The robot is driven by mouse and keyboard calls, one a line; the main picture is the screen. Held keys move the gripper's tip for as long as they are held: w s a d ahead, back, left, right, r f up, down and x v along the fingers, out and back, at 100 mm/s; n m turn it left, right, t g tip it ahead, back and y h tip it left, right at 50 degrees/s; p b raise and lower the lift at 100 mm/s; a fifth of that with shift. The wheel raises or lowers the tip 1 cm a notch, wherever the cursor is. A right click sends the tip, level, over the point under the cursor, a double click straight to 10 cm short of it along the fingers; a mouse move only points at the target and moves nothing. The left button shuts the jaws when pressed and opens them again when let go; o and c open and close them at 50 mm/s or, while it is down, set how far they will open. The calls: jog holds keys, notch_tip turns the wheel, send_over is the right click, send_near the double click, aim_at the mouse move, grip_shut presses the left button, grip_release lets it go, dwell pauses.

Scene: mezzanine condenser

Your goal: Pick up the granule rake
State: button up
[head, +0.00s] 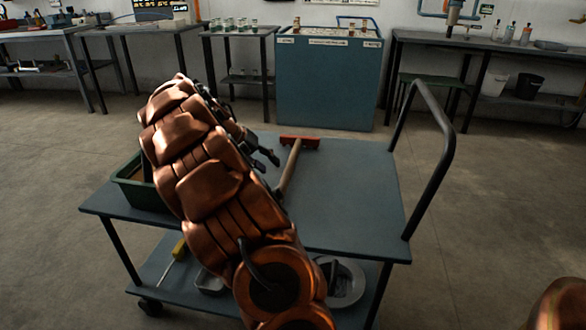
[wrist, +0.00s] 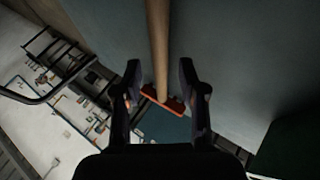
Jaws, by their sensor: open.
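The granule rake lies on the top of a grey-blue cart (head: 345,215). Its wooden handle (head: 291,165) slants toward me, and its red head (head: 300,142) is at the cart's far edge. My arm hides the near part of the handle. My gripper (head: 270,158) is open and empty, just left of the handle in the head view. In the wrist view, the handle (wrist: 158,45) runs between the two open fingertips of my gripper (wrist: 159,72), with the red head (wrist: 163,99) beyond. I cannot tell the exact height gap.
A green bin (head: 138,188) stands on the cart's left, partly behind my arm. A black push handle (head: 440,130) rises at the right. The lower shelf holds a yellow-handled tool (head: 178,250) and a round pale dish (head: 350,280). The cart's right half is clear.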

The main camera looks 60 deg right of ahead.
aim_at(284, 175)
jog(key=b+x, duration=0.2)
jog(key=x, duration=0.6)
grip_shut()
dwell(0.4)
